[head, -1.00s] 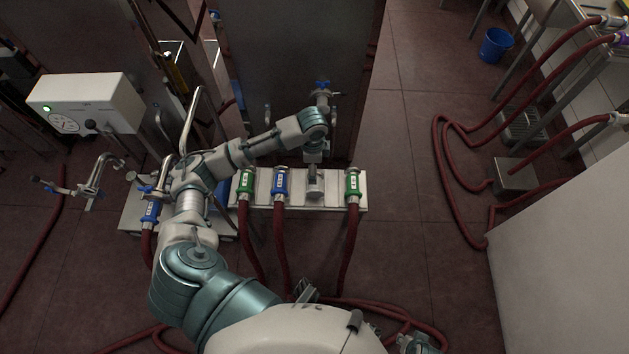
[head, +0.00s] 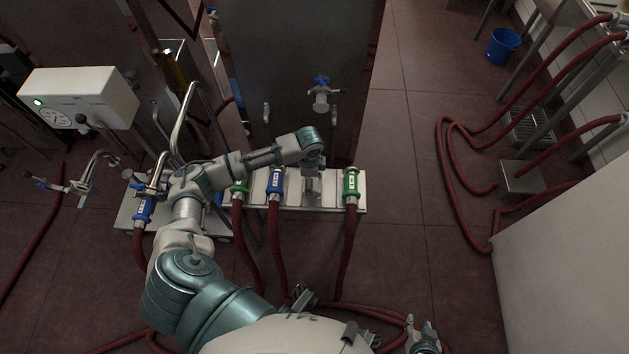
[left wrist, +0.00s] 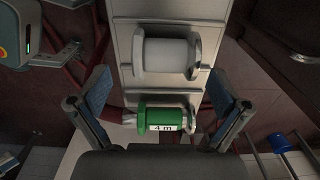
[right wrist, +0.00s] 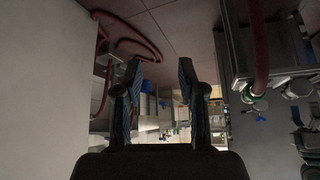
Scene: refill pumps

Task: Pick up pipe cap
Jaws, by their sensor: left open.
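The pipe cap appears to be the pale grey, flanged cylinder (left wrist: 166,54) lying in a slot of the white rack in the left wrist view. My left gripper (left wrist: 158,78) is open, its fingers spread wide, with the cap ahead between and slightly beyond the fingertips. Nothing is held. In the head view the left gripper (head: 312,175) hangs over the rack and largely hides the cap. My right gripper (head: 424,338) is at the bottom edge of the head view; in the right wrist view (right wrist: 155,85) its fingers are apart and empty.
Green (head: 351,187) and blue (head: 275,183) hose connectors lie in the rack (head: 330,205) beside the cap. A green connector marked 4 m (left wrist: 160,120) lies close to the left fingers. Red hoses (head: 345,250) trail over the floor. A steel tank (head: 300,60) stands behind.

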